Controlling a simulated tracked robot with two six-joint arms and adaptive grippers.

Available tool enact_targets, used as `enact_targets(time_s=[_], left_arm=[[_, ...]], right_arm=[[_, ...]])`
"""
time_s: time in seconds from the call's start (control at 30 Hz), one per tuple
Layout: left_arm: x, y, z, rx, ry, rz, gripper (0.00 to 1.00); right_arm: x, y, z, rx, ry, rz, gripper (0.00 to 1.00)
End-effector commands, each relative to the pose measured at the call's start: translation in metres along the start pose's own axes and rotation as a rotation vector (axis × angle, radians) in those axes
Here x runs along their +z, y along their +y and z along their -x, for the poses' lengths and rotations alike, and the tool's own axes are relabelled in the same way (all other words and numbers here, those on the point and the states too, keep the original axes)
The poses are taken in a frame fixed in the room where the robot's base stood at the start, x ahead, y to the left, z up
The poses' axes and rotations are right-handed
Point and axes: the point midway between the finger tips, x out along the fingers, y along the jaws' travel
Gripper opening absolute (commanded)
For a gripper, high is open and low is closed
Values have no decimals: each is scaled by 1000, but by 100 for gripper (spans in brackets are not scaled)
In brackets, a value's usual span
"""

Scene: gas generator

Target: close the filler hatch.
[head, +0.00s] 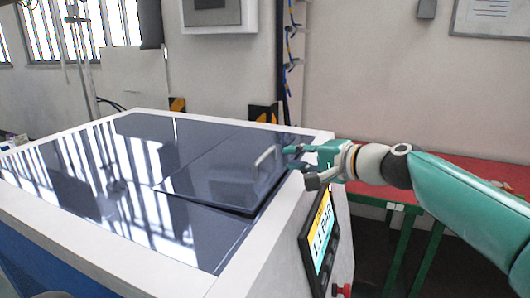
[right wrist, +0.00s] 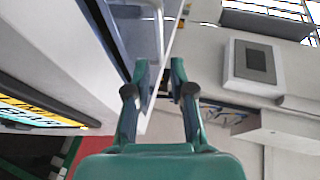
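The filler hatch (head: 215,180) is a glossy dark panel in the top of the white-framed generator (head: 290,205). A dark gap shows along its near edge, so it looks slightly raised there. A pale bar handle (head: 264,157) stands on its right part. My right gripper (head: 293,158) is just right of the handle, above the frame's right edge. Its two fingers are apart with nothing between them; the right wrist view (right wrist: 158,75) shows this too. Whether a finger touches the hatch I cannot tell. My left gripper is not in view.
A display panel (head: 321,240) with a red knob (head: 342,290) is on the generator's right side. A red-topped table (head: 465,170) with green legs stands behind my right arm. A wall with a grey-white box (head: 217,15) and cables (head: 290,60) is behind the generator.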

Motion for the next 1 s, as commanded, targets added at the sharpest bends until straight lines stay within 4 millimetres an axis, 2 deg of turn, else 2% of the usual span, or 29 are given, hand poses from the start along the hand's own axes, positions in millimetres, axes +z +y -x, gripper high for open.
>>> enact_targets(time_s=[0.03, 0.2, 0.43, 0.6, 0.9, 1.0], left_arm=[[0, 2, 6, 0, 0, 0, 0], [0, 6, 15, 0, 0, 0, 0], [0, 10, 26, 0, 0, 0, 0], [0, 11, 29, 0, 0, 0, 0], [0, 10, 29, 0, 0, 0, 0], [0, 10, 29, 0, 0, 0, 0]], right_arm=[[1, -1, -12, 3, -4, -1, 23], [1, -2, -49, 2, -3, -2, 23], [0, -2, -85, 1, -2, 0, 23], [0, -1, -97, 0, -1, 0, 23], [0, 0, -99, 0, -1, 0, 23], [0, 0, -99, 0, -1, 0, 8]])
